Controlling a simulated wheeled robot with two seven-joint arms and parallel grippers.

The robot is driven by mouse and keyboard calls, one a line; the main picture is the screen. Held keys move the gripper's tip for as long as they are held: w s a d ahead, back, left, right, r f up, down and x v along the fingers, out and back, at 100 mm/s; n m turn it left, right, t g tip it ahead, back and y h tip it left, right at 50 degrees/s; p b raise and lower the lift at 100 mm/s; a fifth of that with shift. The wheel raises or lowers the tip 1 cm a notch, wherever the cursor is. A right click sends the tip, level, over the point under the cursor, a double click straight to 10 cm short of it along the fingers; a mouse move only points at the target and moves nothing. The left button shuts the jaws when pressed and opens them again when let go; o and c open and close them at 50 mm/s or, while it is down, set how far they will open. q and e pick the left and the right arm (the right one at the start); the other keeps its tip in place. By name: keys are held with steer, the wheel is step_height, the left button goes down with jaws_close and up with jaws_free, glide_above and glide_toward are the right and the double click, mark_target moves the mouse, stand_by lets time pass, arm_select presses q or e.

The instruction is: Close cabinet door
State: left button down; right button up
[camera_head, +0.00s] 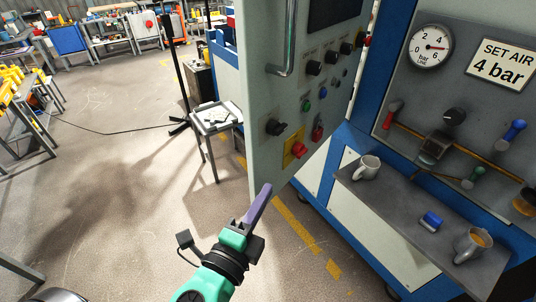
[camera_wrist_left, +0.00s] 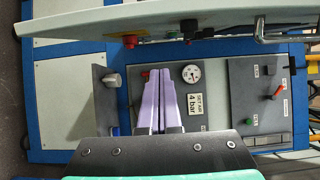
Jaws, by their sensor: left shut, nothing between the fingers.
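The cabinet door (camera_head: 285,95) is a pale grey panel standing open in the head view, with a metal handle, a dark screen, several knobs and a red button on a yellow plate. In the left wrist view the door (camera_wrist_left: 225,17) runs across the top, seen at a steep angle. The cabinet (camera_head: 465,60) behind it shows a gauge and a "SET AIR 4 bar" sign. My left gripper (camera_head: 266,188) has its purple fingers shut and empty, close to the door's lower corner; I cannot tell if they touch. The closed fingers (camera_wrist_left: 158,75) also show in the wrist view. My right gripper is out of view.
A small grey table (camera_head: 216,117) stands left of the door. The floor (camera_head: 100,190) at left is mostly clear.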

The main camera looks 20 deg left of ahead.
mark_target(268, 156)
arm_select(q)
steer(key=w+p, duration=0.1)
steer(key=w, duration=0.2)
steer(key=w+a, duration=0.1)
steer(key=w, duration=0.3)
steer(key=w+a+p, duration=0.1)
steer(key=w, duration=0.3)
steer(key=shift+w+p, duration=0.15)
steer(key=shift+p, duration=0.15)
steer(key=shift+a, duration=0.3)
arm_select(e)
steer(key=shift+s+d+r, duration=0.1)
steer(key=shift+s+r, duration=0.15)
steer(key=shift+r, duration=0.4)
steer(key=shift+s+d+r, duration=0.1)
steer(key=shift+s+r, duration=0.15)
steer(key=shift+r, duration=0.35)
arm_select(q)
steer(key=shift+d, duration=0.15)
